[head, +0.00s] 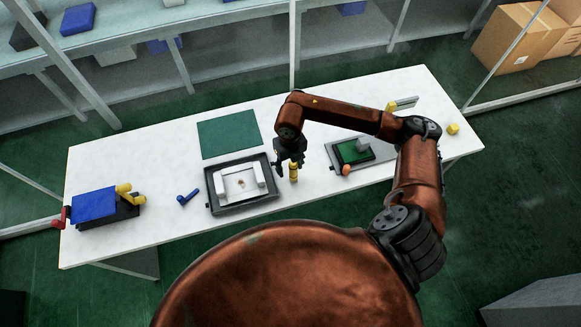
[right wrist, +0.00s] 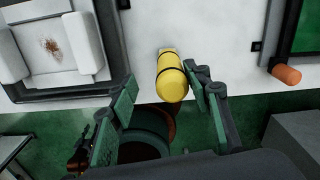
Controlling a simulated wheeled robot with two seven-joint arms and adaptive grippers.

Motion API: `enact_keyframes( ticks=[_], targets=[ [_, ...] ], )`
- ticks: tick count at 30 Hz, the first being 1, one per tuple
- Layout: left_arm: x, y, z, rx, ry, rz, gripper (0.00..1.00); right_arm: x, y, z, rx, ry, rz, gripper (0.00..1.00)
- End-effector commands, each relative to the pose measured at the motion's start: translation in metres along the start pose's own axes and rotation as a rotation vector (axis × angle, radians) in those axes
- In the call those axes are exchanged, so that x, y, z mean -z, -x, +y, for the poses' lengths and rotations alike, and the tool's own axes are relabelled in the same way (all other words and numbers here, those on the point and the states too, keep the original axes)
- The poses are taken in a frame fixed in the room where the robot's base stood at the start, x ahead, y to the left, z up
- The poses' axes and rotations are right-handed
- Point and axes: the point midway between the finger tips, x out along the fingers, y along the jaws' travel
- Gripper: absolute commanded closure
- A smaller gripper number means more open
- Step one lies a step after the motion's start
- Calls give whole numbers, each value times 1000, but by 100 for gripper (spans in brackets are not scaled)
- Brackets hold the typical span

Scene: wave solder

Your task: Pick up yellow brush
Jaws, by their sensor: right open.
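The yellow brush (head: 293,173), a short yellow cylinder with a rounded end, stands on the white table (head: 170,176) near its front edge, just right of the dark tray. My right gripper (head: 290,163) is over it with the fingers pointing down. In the right wrist view the yellow brush (right wrist: 171,82) shows between the tips of the open gripper (right wrist: 163,102). It is close to the right finger and well apart from the left one. Whether the right finger touches it I cannot tell.
A dark tray (head: 213,206) with a white fixture stands just left of the brush. A green mat (head: 228,134), blue tool (head: 188,196) and blue-topped box (head: 94,205) lie further left.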

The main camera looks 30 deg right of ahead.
Motion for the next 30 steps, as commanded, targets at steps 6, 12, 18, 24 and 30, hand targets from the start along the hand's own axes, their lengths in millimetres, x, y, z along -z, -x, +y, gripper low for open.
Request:
enact_keyframes(
  ticks=[6, 12, 18, 24, 30],
  targets=[
    [-18, 2, 1, -1, 4, -24, 60, 4, -19, -9, 2, -15, 3, 55],
    [-10, 7, 0, 0, 2, -14, 60, 3, -44, -15, 1, -16, 4, 55],
    [7, 7, -1, 1, -1, 9, 60, 1, -65, -14, 0, -13, 1, 55],
    [7, 7, -1, 1, -1, 9, 60, 1, -65, -13, 0, -10, 1, 57],
    [0, 7, 0, 0, 0, 0, 60, 1, -65, -12, 0, -10, 1, 70]
  ],
)
